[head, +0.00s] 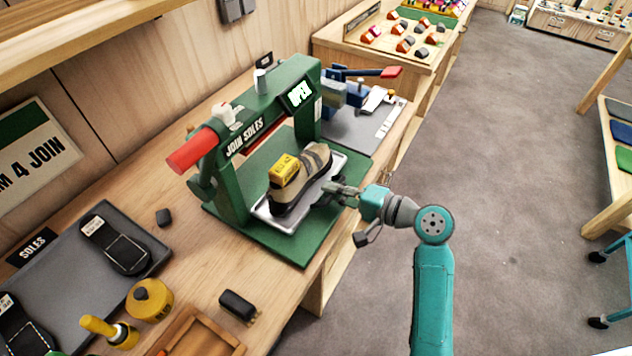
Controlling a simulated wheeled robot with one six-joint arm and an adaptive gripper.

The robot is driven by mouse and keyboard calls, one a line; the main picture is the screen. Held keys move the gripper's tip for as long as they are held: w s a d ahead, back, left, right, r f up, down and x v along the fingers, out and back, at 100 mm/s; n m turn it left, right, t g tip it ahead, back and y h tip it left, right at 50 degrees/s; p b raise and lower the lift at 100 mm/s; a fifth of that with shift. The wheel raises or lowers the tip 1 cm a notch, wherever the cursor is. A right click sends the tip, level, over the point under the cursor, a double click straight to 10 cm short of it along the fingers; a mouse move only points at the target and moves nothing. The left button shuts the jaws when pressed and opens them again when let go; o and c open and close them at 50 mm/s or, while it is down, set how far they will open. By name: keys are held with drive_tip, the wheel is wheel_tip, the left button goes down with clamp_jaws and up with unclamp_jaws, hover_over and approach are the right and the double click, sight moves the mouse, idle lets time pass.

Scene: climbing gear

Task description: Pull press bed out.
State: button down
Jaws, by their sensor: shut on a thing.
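The press bed (265,211) is a light grey metal tray on the green base of the press (243,138). It lies partly out from under the press frame, toward the bench's front edge. A beige and dark shoe (308,174) with a yellow block (284,171) on it sits on the bed. My gripper (340,193) is at the bed's front right edge and shut on it; the fingers hide the exact contact. The press has a red handle (192,150) and a display reading "OPEN".
A grey tray with black soles (116,244), a yellow round container (149,299) and a black brush (237,304) lie at the bench's left. A blue vise (354,93) stands behind the press. The floor (510,190) right of the bench is clear.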

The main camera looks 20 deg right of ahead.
drive_tip(key=v, duration=0.2)
drive_tip(key=f+v, duration=0.1)
drive_tip(key=v, duration=0.1)
drive_tip(key=shift+s+d, duration=0.3)
drive_tip(key=shift+s, duration=0.05)
drive_tip(key=c, duration=1.2)
unclamp_jaws()
drive_tip(key=shift+r, duration=0.1)
drive_tip(key=v, duration=1.2)
